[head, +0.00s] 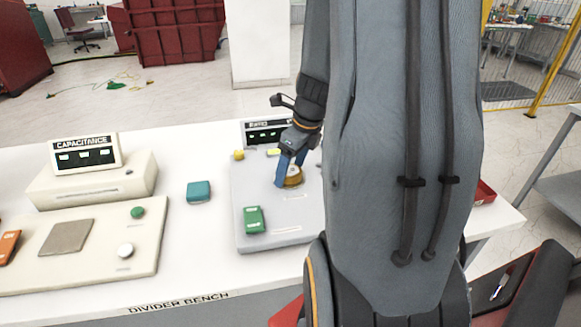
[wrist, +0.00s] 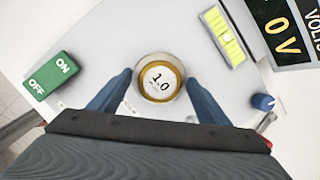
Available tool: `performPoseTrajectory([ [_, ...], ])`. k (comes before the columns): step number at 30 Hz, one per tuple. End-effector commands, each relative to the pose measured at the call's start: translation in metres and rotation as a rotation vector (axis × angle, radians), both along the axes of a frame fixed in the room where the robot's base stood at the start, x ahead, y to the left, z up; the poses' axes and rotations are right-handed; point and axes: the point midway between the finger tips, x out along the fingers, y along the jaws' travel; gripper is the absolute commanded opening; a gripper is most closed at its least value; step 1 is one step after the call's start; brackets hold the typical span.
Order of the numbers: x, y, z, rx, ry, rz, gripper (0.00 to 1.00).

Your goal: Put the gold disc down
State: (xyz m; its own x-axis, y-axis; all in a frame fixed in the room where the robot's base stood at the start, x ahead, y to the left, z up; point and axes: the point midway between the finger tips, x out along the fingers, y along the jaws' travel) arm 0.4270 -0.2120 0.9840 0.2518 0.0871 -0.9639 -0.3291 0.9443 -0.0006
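The gold disc (wrist: 160,78) has a white face marked 1.0 and lies between the two blue fingers of my gripper (wrist: 159,77) in the wrist view. The fingertips flank it on both sides and appear to be against its edge. In the head view the gold disc (head: 293,177) shows beside my near finger, low over the pale panel (head: 275,218). My gripper (head: 292,170) points down there. I cannot tell whether the disc touches the panel.
A green ON/OFF switch (head: 254,219), a yellow-green part (wrist: 223,38) and a VOLTS display (wrist: 283,28) are around the disc. A teal block (head: 199,191) and the CAPACITANCE meter (head: 86,152) stand left. A small blue knob (wrist: 263,102) is right in the wrist view.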

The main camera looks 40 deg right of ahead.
Motion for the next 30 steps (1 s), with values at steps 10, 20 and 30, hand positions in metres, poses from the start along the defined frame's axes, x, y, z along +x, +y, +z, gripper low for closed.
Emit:
performPoseTrajectory([
  [10, 0.0, 0.0, 0.004, -0.001, 0.0, 0.0, 0.71],
  [20, -0.01, -0.005, 0.048, -0.003, -0.005, -0.001, 0.71],
  [30, -0.025, -0.01, 0.102, -0.002, -0.004, -0.001, 0.71],
])
